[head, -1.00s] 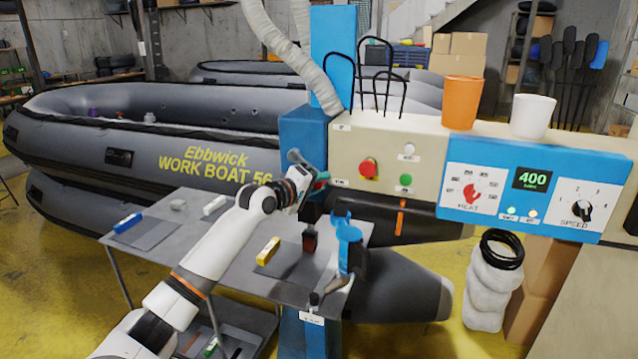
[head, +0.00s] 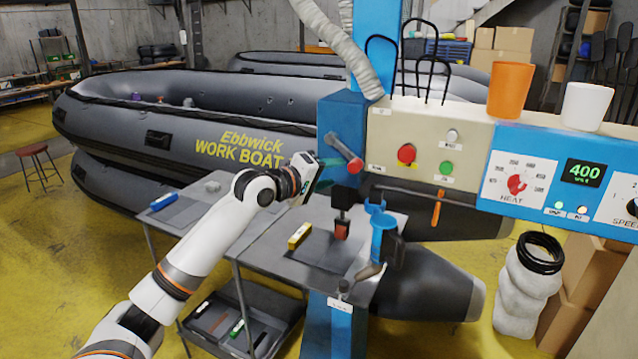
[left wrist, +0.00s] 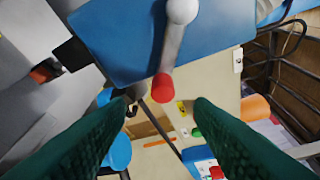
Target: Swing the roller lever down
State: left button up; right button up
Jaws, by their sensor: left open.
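The roller lever (head: 341,147) is a grey bar with a red end on the blue machine column. In the head view it slants down to the right. In the left wrist view the lever (left wrist: 174,45) reaches down from a round pivot, and its red tip (left wrist: 162,88) lies between my fingers. My left gripper (head: 328,173) is open, with green fingers, just left of and below the lever in the head view. In the left wrist view the open gripper (left wrist: 163,101) shows nothing held; I cannot tell whether a finger touches the tip. My right gripper is not in view.
A control panel (head: 462,125) with buttons is right of the lever. A blue clamp-like part (head: 383,230), a black block (head: 343,198) and a yellow block (head: 299,236) are by the grey table (head: 268,252). Grey inflatable boats (head: 110,112) stand behind.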

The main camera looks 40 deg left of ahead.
pick_arm(q)
jog(key=shift+b+v, duration=0.35)
jog(key=shift+v, duration=1.3)
jog(key=shift+c, duration=0.5)
